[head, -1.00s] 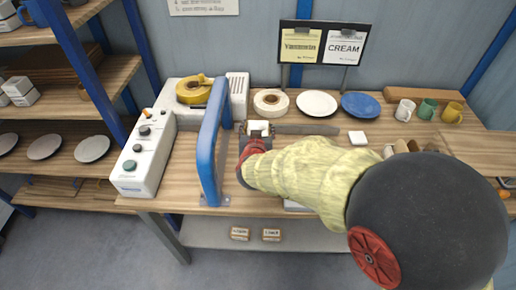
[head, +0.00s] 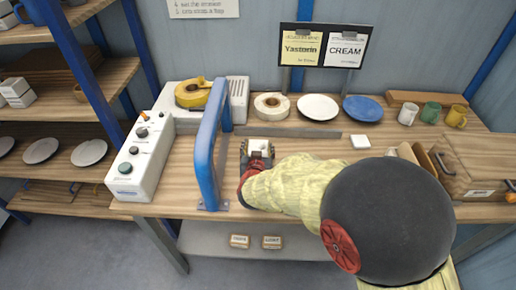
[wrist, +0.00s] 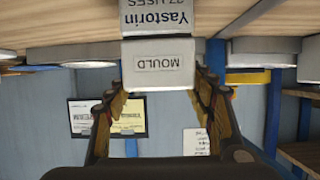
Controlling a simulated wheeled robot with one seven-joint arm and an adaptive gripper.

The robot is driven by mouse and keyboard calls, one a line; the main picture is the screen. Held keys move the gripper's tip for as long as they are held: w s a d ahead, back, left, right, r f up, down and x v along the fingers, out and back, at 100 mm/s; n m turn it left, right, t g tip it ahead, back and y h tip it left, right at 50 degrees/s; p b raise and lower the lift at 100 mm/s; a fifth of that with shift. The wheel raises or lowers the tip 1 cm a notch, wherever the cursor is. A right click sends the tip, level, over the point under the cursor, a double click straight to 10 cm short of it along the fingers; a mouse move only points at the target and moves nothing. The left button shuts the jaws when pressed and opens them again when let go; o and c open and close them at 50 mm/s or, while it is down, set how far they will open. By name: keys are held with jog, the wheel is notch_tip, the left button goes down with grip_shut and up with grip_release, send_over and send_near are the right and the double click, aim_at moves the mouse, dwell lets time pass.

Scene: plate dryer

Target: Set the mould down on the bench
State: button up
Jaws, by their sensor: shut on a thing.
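The mould (head: 258,145) is a small pale block in my gripper, over the bench (head: 190,180) just right of the blue upright frame (head: 207,150). In the wrist view the mould (wrist: 158,66) shows a face with the upside-down word MOULD. A lettered face reading Yastorin (wrist: 157,20) adjoins it; I cannot tell if that is the same block. My gripper (wrist: 160,88) has a finger on each side of the mould and is shut on it. My gripper (head: 257,158) is partly covered by my arm in the head view. Whether the mould touches the bench is unclear.
A control box (head: 150,150) stands left of the frame. A white tile (head: 360,142) and wooden box (head: 470,175) are to the right.

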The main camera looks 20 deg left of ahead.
jog(key=o, duration=1.7)
jog(key=shift+c, duration=0.2)
jog(key=shift+r, duration=0.1)
jog(key=shift+s+r, duration=0.15)
jog(key=shift+s, duration=0.15)
jog(key=p+v, duration=0.3)
jog(key=v, duration=0.8)
jog(key=shift+s+d+p, duration=0.15)
jog(key=shift+s+p, duration=0.05)
jog(key=shift+p, duration=0.2)
